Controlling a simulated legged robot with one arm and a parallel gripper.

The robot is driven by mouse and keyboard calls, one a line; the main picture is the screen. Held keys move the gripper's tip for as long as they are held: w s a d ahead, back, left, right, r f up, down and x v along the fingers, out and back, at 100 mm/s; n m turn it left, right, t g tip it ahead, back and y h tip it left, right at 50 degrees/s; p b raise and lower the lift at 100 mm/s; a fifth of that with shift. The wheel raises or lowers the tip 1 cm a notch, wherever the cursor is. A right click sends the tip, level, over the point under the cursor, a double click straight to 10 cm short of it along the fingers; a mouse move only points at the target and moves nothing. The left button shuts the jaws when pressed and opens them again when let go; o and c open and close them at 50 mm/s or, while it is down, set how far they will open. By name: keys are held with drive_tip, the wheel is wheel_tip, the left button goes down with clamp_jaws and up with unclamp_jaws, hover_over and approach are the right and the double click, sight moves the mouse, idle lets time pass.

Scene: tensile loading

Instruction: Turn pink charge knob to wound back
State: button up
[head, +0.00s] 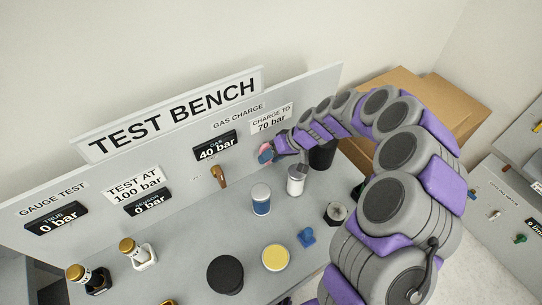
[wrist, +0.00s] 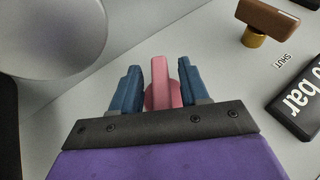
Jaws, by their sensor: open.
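The pink charge knob (wrist: 160,80) is on the grey panel, under the "CHARGE TO 70 bar" label. In the wrist view its bar stands between the two blue fingers of my gripper (wrist: 158,90). A gap shows on each side of the bar, so the fingers appear apart from it. In the head view only a bit of pink shows beside my gripper (head: 268,155), and the rest is hidden by it. The gas display (head: 215,149) reads 40 bar.
A brown-handled valve (head: 218,176) sits left of the knob, near the word "SHUT". A blue-and-white canister (head: 261,199), a white canister (head: 296,181) and a black cylinder (head: 322,155) stand on the bench below. Cardboard boxes (head: 405,88) are behind my arm.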

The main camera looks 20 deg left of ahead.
drive_tip(key=shift+d, duration=0.15)
drive_tip(key=shift+d, duration=0.1)
drive_tip(key=shift+c, duration=0.3)
clamp_jaws()
drive_tip(key=shift+f+b, duration=0.1)
drive_tip(key=shift+b, duration=0.3)
drive_tip(key=shift+f+g+y+b, duration=0.15)
drive_tip(key=shift+g+y+b, duration=0.3)
drive_tip(key=shift+b, duration=0.35)
drive_tip(key=shift+f+m+g+y+b, duration=0.1)
drive_tip(key=shift+m+g+y+b, duration=0.3)
drive_tip(key=shift+b, duration=0.6)
drive_tip(key=shift+r+m+g+y+b, duration=0.15)
drive_tip(key=shift+g+y+b, duration=0.45)
drive_tip(key=shift+b, duration=0.3)
drive_tip(key=shift+r+m+g+y+b, duration=0.15)
drive_tip(key=shift+g+y+b, duration=0.3)
drive_tip(key=shift+y+b, duration=0.35)
